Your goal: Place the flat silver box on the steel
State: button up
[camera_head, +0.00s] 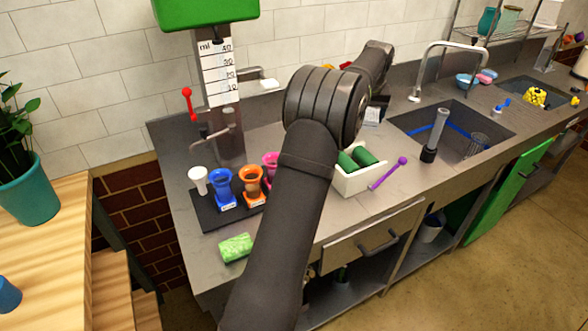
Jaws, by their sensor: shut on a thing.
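My arm reaches from the bottom over the steel counter (292,137), and its wrist bends down behind the large dark joint. My gripper (379,102) shows only as a dark part under the wrist; its fingertips are mostly hidden. A small flat silver box (372,116) is at its lower end, just behind the white bin, and my gripper is shut on it. I cannot tell whether the box touches the steel.
A sink (470,146) with a tap is right. Bare steel lies between.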

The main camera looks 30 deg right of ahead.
jog(key=m, duration=0.1)
send_over(383, 156)
notch_tip(383, 156, down, 4)
jog(key=f, duration=0.6)
jog(key=a+f, duration=0.1)
jog(key=f, duration=0.3)
jog(key=shift+s, duration=0.35)
jog(key=shift+f, duration=0.1)
jog(key=shift+f, duration=0.1)
jog(key=o, duration=1.1)
jog(key=shift+c, duration=0.2)
jog(key=v, duration=1.2)
jog(key=shift+r, duration=0.2)
